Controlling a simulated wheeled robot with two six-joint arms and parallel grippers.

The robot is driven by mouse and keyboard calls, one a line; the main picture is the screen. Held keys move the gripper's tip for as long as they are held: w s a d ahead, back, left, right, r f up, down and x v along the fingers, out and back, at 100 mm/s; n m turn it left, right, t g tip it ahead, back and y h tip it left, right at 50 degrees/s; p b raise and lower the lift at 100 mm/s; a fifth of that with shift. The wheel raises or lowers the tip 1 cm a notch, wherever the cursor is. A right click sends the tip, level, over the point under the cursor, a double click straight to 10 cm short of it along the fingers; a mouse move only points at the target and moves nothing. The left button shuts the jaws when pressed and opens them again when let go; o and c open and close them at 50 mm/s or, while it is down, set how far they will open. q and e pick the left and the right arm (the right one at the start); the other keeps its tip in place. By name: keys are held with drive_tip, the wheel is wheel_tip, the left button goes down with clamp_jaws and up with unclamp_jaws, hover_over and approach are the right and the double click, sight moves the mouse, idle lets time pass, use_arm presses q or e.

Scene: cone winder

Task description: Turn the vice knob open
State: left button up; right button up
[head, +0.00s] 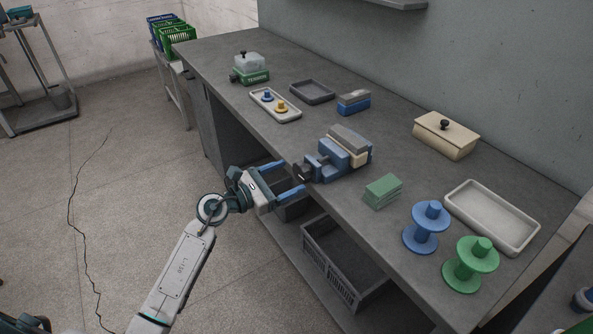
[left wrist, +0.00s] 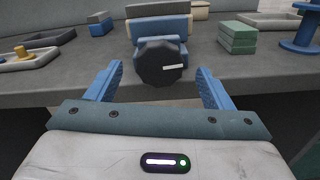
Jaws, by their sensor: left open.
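The blue vice (head: 331,158) stands at the front edge of the workbench, with a grey and cream block between its jaws. Its dark knob (head: 304,172) faces the front, towards my left gripper. In the left wrist view the knob (left wrist: 159,62) is a dark round disc with a white mark pointing right. My left gripper (head: 289,179) is open, its two blue fingers pointing at the knob. In the left wrist view the fingers (left wrist: 164,85) lie to either side of and below the knob, apart from it. My right gripper is not in view.
Green blocks (head: 382,191), a blue spool (head: 427,226) and a green spool (head: 470,264) stand right of the vice. A tray with small knobs (head: 275,105) lies left of it. A grey crate (head: 345,262) sits on the shelf below.

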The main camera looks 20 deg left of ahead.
sight(298, 172)
use_arm(q)
drive_tip(key=shift+x, duration=1.65)
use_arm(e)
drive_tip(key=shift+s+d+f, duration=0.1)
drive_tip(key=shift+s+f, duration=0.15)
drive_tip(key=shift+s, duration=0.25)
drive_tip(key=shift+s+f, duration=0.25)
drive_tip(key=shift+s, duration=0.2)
use_arm(q)
drive_tip(key=c, duration=1)
drive_tip(key=shift+p, duration=0.35)
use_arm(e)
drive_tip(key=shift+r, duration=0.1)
